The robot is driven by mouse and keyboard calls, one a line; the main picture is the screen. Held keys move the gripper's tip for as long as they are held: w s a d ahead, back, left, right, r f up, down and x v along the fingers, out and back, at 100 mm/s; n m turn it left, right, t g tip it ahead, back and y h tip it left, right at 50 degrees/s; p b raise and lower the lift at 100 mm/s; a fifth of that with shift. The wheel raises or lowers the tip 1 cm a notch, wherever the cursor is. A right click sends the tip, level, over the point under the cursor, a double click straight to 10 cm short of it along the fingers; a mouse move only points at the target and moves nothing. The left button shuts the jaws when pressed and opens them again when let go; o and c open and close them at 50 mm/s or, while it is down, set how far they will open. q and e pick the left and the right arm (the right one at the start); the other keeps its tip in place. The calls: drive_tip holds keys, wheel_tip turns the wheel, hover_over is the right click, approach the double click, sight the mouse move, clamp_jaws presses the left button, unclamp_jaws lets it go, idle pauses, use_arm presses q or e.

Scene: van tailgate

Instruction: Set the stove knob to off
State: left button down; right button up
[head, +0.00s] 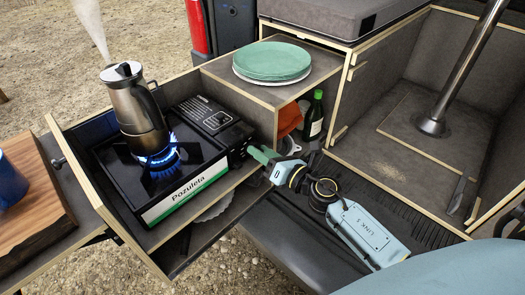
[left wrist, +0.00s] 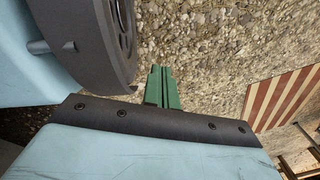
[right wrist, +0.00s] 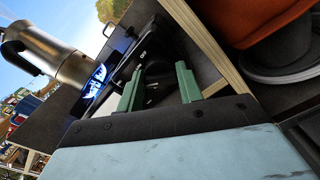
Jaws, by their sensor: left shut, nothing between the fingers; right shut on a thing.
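The black camping stove (head: 185,200) labelled Pozuleta sits in the pull-out drawer, and blue flame (head: 160,157) burns on it under a steel moka pot (head: 135,105). The stove knob (right wrist: 160,78) is dark and sits between the green fingers of my right gripper (right wrist: 158,90), which is shut on it. In the head view my right gripper (head: 259,158) is at the stove's right end and hides the knob. The knob's pointer cannot be made out. My left gripper (left wrist: 160,88) is shut and empty above gravel, out of the head view.
A shelf (head: 280,92) with stacked plates (head: 272,60) overhangs close behind my right gripper. A green bottle (head: 313,117) and an orange item (head: 289,119) stand below it. A wooden board (head: 30,195) with a blue cup (head: 12,182) lies left.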

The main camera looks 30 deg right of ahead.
use_arm(q)
drive_tip(key=d+r+p, duration=0.4)
drive_tip(key=d, duration=0.1)
drive_tip(key=shift+d+r+h, duration=0.2)
drive_tip(key=shift+h, duration=0.2)
use_arm(e)
drive_tip(key=m, duration=1.1)
drive_tip(key=shift+d+f, duration=0.1)
drive_tip(key=shift+f, duration=0.1)
use_arm(q)
drive_tip(key=shift+s, duration=0.15)
use_arm(e)
drive_tip(key=o, duration=1)
use_arm(q)
drive_tip(key=shift+r+p, duration=0.15)
drive_tip(key=shift+p, duration=0.2)
use_arm(e)
drive_tip(key=v, duration=1.3)
drive_tip(key=shift+s+d, duration=0.1)
drive_tip(key=shift+s, duration=0.05)
